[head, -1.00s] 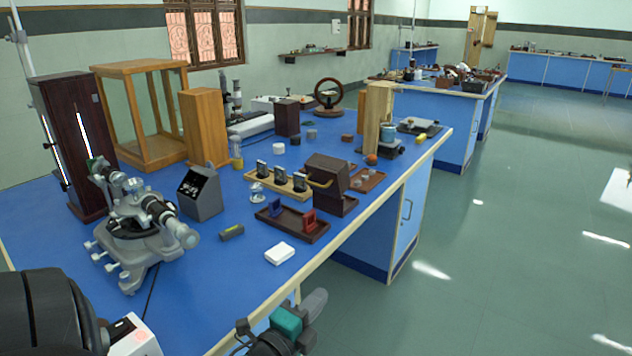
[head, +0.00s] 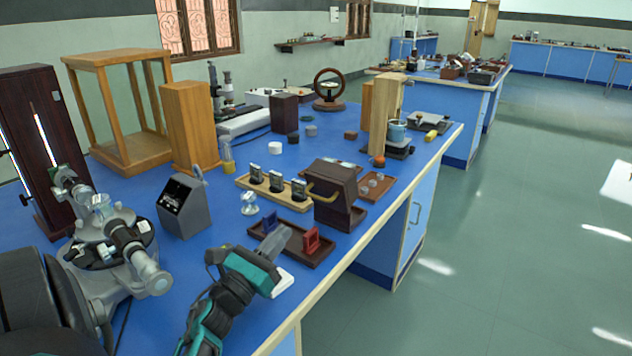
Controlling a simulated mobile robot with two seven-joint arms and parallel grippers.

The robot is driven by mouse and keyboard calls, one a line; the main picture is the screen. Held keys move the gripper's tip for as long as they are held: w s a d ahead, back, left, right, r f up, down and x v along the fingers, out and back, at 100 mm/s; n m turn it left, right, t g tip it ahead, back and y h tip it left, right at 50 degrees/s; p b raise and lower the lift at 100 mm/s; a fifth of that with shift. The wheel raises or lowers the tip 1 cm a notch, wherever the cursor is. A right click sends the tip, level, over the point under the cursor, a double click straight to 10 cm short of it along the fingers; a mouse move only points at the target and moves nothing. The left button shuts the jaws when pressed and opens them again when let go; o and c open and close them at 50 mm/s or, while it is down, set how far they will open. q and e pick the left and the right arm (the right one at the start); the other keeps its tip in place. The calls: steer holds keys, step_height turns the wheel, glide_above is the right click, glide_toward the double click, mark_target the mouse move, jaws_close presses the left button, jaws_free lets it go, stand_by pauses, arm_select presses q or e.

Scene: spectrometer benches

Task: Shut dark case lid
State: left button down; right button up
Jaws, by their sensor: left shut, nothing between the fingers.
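The dark brown case (head: 334,186) stands near the bench's right edge, in the middle of the head view. My left gripper (head: 272,243), teal and black with grey fingers, is shut and empty. It shows in front of the case, down and to the left, over the near side of the dark tray and apart from the lid. My right gripper is not in view.
A dark tray (head: 318,259) with a blue and a red holder lies in front of the case. A wooden block with dark slides (head: 274,186) stands left of it. A white block (head: 283,281) is partly hidden by my gripper. A brown tray (head: 374,190) lies behind the case.

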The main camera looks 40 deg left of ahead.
mark_target(325, 180)
arm_select(q)
steer(key=shift+w+a+r, duration=0.1)
steer(key=shift+w+a, duration=0.1)
steer(key=shift+w, duration=0.15)
steer(key=p+x, duration=0.2)
steer(key=x, duration=1)
steer(key=shift+w+r, duration=0.2)
steer(key=shift+w, duration=0.1)
steer(key=shift+w+a+r, duration=0.1)
steer(key=shift+w, duration=0.35)
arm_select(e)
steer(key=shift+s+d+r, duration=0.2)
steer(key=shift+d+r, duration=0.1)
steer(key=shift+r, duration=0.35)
arm_select(q)
steer(key=shift+p, duration=0.35)
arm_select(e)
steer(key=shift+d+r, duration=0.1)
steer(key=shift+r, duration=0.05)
